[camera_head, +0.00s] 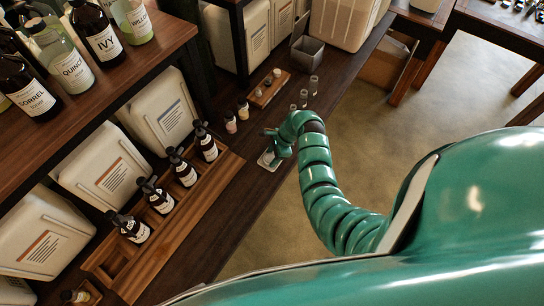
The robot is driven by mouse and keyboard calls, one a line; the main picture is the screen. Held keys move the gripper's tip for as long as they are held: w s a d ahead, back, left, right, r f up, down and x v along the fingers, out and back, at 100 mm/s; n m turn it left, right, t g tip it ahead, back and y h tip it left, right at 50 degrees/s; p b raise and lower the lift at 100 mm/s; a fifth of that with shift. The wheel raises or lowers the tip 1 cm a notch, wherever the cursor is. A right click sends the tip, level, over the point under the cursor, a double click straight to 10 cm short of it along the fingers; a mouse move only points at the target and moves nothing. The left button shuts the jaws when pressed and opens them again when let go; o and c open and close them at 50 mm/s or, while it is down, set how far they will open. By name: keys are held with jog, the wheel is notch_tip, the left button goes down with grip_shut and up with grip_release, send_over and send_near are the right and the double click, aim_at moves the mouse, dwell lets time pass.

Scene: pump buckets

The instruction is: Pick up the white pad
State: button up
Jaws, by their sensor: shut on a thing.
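The white pad (265,163) is a small, pale, flat piece at the front part of the dark wooden counter, just right of the wooden bottle rack. My green segmented arm reaches over the counter from the right. My gripper (272,153) points down at the pad and is shut on it. The fingers hide part of the pad. I cannot tell whether the pad is clear of the counter.
Several dark pump bottles (184,168) stand in a wooden rack (165,240) to the left. Two small bottles (243,109), a small wooden tray (268,91) and clear vials (303,98) stand beyond my gripper. A shelf (130,70) with large bottles overhangs at upper left.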

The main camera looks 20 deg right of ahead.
jog(key=shift+w+r+b, duration=0.1)
jog(key=shift+r+b, duration=0.45)
jog(key=shift+r, duration=0.75)
jog(key=shift+s+d+r+b, duration=0.25)
jog(key=shift+s+r, duration=0.1)
jog(key=shift+r, duration=0.1)
jog(key=shift+s+d+r+b, duration=0.2)
jog(key=shift+s+r+b, duration=0.05)
jog(key=shift+s+r, duration=0.15)
jog(key=s+d+r+p, duration=0.7)
jog(key=s+r+p, duration=0.1)
jog(key=s+p, duration=0.1)
jog(key=shift+s+d+r+p, duration=0.25)
jog(key=shift+s+p, duration=0.1)
jog(key=shift+s, duration=0.1)
jog(key=o, duration=0.3)
jog(key=shift+c, duration=1.3)
